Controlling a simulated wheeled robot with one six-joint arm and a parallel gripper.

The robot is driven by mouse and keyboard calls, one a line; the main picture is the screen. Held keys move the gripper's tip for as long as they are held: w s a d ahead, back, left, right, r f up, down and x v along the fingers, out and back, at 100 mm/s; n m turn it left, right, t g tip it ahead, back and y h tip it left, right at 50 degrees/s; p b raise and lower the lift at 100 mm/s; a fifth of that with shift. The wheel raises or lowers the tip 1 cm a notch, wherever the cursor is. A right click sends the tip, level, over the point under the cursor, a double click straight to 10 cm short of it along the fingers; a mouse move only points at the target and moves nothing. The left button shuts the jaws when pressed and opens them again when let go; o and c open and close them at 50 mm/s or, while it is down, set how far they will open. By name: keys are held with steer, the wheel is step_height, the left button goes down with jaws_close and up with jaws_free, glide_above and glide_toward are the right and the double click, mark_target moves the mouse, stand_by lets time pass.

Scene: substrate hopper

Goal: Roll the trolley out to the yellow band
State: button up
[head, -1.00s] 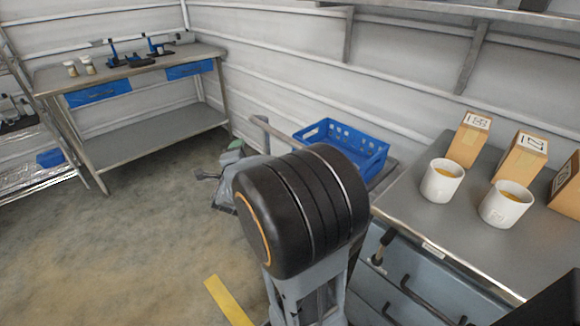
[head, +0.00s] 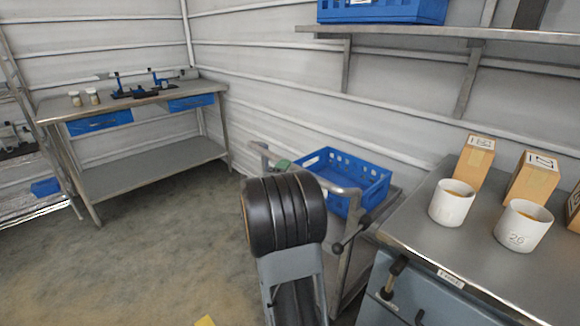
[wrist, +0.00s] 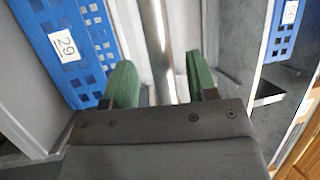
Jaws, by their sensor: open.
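The trolley is a grey metal cart with a pale tubular handle (head: 342,189). It carries a blue crate (head: 373,197) and stands against the wall, left of the grey bench. In the wrist view my gripper (wrist: 158,66) is open, its two green fingers on either side of a metal bar (wrist: 157,28), which looks like the trolley handle. Whether the fingers touch it I cannot tell. In the head view my arm hides most of the gripper; only a bit of green shows. The yellow band (head: 205,321) shows only as a small corner at the bottom edge.
The grey bench (head: 420,225) at right holds white cups (head: 452,204) and cardboard boxes (head: 474,160). A black-gripped lever (head: 338,247) sticks out beside the trolley. A workbench (head: 150,155) stands at the back left. The floor (head: 130,260) between is clear.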

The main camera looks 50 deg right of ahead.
steer(key=shift+x, duration=1.8)
steer(key=shift+c, duration=0.5)
jaws_close()
